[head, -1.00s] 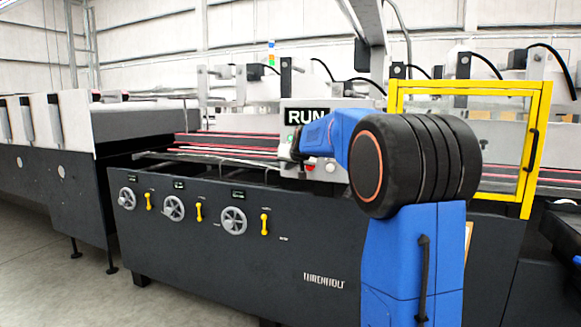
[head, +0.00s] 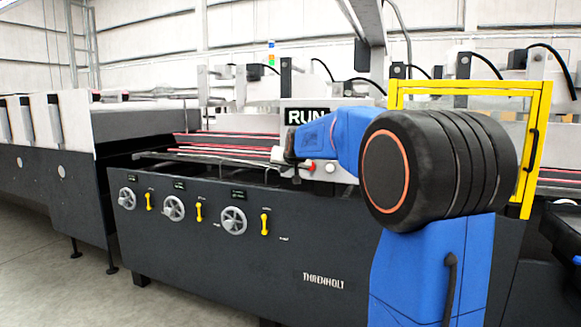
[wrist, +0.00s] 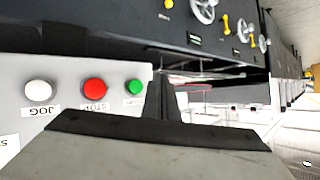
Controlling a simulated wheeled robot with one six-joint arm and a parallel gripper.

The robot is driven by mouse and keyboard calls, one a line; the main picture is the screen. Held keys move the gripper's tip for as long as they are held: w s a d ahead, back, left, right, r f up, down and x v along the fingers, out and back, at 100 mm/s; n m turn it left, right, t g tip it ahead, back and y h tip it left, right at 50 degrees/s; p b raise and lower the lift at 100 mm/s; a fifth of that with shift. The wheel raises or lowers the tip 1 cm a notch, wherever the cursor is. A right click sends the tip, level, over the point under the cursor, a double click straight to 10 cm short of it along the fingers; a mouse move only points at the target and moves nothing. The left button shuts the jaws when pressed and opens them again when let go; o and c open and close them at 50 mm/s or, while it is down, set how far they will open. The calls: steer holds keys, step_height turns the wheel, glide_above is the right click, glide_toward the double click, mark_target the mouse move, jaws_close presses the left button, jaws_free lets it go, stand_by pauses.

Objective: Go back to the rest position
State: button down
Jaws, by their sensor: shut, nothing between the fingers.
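My gripper (head: 287,157) is small in the head view, at the end of my blue arm and in front of the left part of the control panel (head: 345,171). In the wrist view my gripper (wrist: 160,88) shows as dark fingers, shut and empty, beside the panel's green button (wrist: 135,87). A red STOP button (wrist: 95,91) and a white JOG button (wrist: 39,91) sit in the same row, with labels under them. I see no contact with the buttons.
The dark machine body (head: 230,270) with handwheels (head: 233,220) and yellow levers runs along the front. A yellow-framed guard (head: 540,150) stands right of my arm. A RUN display (head: 307,116) tops the panel. Open floor (head: 60,285) lies at left.

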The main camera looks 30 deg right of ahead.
stand_by(0.6)
steer(key=s+a+f+n+g+y, duration=0.1)
steer(key=s+a+f, duration=0.2)
steer(key=s+a, duration=0.35)
steer(key=s+a+f+n+g, duration=0.1)
steer(key=s+a+f, duration=0.2)
steer(key=s, duration=0.6)
steer(key=s+a+f+n+g+y, duration=0.1)
steer(key=s+a+f, duration=0.2)
steer(key=s+a, duration=0.35)
steer(key=s+a+f+n+g, duration=0.1)
steer(key=s+f, duration=0.4)
steer(key=s, duration=0.4)
steer(key=s+a+f+g, duration=0.1)
steer(key=s+f, duration=0.4)
steer(key=s, duration=0.5)
steer(key=s+a+f+n+g+y, duration=0.1)
steer(key=s+a+f+g, duration=0.1)
steer(key=s+f, duration=0.3)
steer(key=s+a, duration=0.1)
steer(key=s, duration=0.3)
steer(key=shift+s+f+n, duration=0.25)
steer(key=shift+f+n, duration=0.05)
steer(key=shift+f, duration=0.1)
